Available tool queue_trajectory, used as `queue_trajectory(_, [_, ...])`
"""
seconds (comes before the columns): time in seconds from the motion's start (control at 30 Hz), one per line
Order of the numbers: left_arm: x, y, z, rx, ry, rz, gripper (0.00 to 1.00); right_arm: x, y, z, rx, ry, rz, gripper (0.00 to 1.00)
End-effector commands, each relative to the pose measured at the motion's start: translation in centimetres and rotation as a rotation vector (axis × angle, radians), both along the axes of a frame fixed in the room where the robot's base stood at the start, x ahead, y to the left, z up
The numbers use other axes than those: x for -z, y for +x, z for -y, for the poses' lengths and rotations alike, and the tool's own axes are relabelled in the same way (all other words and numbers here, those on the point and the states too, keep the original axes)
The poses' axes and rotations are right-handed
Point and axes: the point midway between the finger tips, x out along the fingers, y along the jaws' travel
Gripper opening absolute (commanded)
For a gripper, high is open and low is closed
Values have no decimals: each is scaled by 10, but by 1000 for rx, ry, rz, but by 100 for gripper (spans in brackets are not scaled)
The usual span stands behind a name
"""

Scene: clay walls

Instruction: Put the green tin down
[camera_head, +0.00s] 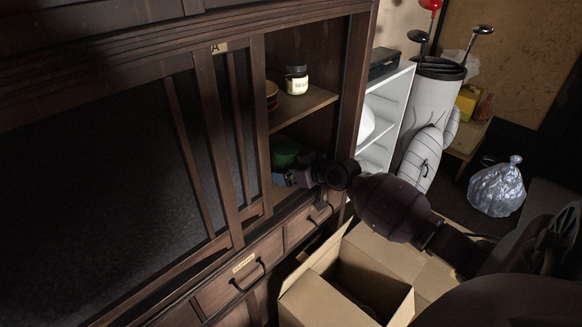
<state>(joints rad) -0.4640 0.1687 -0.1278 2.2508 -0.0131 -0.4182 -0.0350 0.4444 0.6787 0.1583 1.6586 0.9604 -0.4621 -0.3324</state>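The green tin (285,151) is inside the dark wooden cabinet, low in the open compartment below the shelf. It is dim, and the cabinet's door frame and my gripper cover part of it. My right arm comes in from the right, and my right gripper (288,178) reaches into this compartment, right at the tin's lower front. The fingers are dark and small here, so I cannot tell whether they are closed around the tin or whether the tin rests on the surface below. My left gripper is not in view.
A jar (296,79) and a brown-banded container (271,95) stand on the shelf (303,103) above. An open cardboard box (318,292) stands below my arm. A white shelf unit (389,112), a golf bag (432,112) and a plastic bag (496,188) are beyond to the right.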

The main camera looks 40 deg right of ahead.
Motion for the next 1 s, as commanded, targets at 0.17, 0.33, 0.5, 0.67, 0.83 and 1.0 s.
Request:
queue_trajectory(0.17, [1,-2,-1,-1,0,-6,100,-1,0,0,0,0,1,100])
queue_trajectory(0.33, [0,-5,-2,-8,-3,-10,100,-7,-8,2,1,-1,0,100])
queue_trajectory(0.5, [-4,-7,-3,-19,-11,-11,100,-18,-31,7,0,-2,4,100])
queue_trajectory(0.67, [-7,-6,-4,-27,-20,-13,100,-27,-55,11,-1,-2,4,100])
queue_trajectory(0.83, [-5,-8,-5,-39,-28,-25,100,-35,-79,17,0,-2,3,100])
queue_trajectory(1.0, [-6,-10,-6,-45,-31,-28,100,-41,-98,20,1,-1,2,100])
